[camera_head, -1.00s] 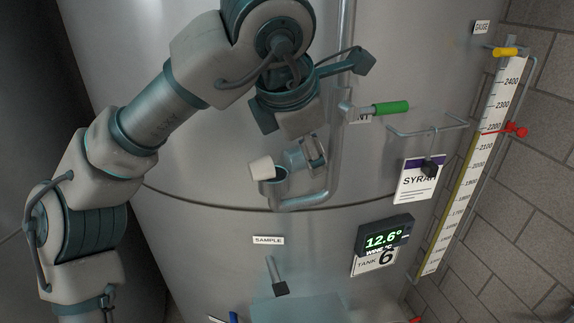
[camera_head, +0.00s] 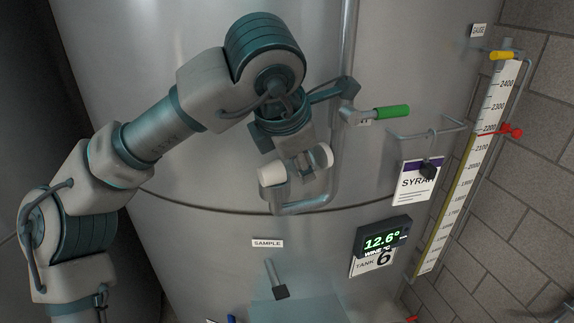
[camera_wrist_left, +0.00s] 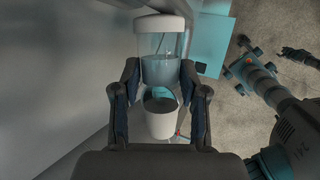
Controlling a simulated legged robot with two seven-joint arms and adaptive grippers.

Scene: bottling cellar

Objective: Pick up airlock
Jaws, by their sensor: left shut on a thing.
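The airlock shows in the wrist view as a clear cylinder (camera_wrist_left: 160,68) with bluish content and a white cap, with a second white, cup-like end nearer the camera. My left gripper (camera_wrist_left: 160,88) has a dark finger on each side of it and is shut on it. In the head view the airlock's white ends (camera_head: 271,174) show on both sides of my left gripper (camera_head: 298,165), just above the bent end of the vent pipe (camera_head: 300,206). Whether the airlock still touches the pipe is hidden.
The steel tank wall (camera_head: 200,170) stands close behind. A green-handled valve (camera_head: 391,109) is right of the gripper, with a SYRAH tag (camera_head: 414,181) on a rail beyond it. A display (camera_head: 384,238) and a sample tap (camera_head: 275,278) sit lower.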

